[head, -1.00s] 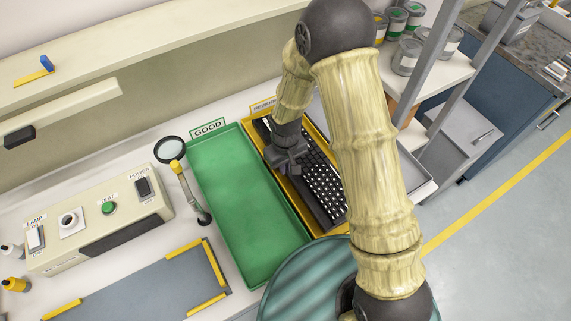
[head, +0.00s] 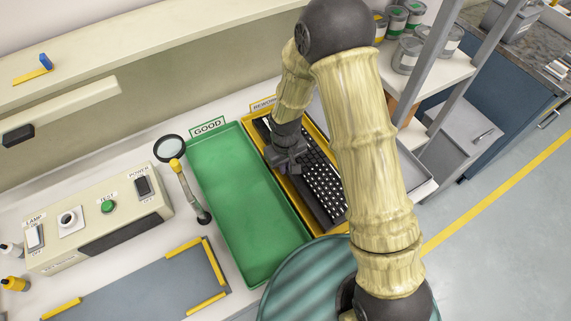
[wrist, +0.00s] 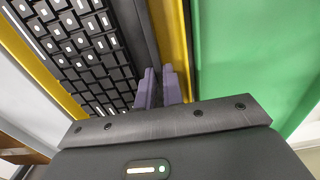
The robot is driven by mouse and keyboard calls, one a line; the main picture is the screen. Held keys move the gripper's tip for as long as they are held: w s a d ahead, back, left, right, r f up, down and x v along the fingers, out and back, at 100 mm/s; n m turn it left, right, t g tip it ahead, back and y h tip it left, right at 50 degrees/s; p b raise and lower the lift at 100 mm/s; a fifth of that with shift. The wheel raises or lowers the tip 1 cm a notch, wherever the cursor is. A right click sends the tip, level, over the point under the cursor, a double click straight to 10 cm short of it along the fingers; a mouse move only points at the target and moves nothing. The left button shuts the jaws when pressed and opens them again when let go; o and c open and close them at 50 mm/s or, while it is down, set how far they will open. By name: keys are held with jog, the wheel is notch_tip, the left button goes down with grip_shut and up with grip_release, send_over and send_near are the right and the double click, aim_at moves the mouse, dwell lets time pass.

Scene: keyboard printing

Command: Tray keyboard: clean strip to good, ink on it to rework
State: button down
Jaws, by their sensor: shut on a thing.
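The black keyboard (head: 322,188) with white-marked keys lies in the yellow rework tray (head: 283,192). It also shows in the wrist view (wrist: 80,45). My gripper (head: 284,160) is at the keyboard's left long edge, inside the tray. In the wrist view its two purple fingers (wrist: 158,86) are close together at the keyboard's rim, shut on that edge. The green good tray (head: 235,190) beside it is empty. My arm hides part of the rework tray's right side. I cannot make out any ink or strip on the keyboard.
A magnifier (head: 170,150) on a stand is left of the green tray. A control box (head: 100,222) with switches and a blue-grey mat (head: 150,285) lie further left. A shelf with cans (head: 405,55) stands at the upper right.

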jog(key=shift+f, duration=0.1)
jog(key=c, duration=1.5)
grip_release()
jog(key=shift+o, duration=0.2)
jog(key=shift+r+p, duration=2.6)
jog(key=shift+r, duration=0.9)
jog(key=s+d+r+m+t, duration=0.1)
jog(key=s+d+r+m, duration=0.2)
jog(key=d+r, duration=0.5)
jog(key=s+d+r+m+t, duration=0.1)
jog(key=s+d+r+m, duration=0.2)
jog(key=d+r, duration=0.6)
jog(key=s+d, duration=0.2)
jog(key=shift+s+r+m+t, duration=0.25)
jog(key=shift+s+m+t, duration=0.05)
jog(key=shift+s+m, duration=0.1)
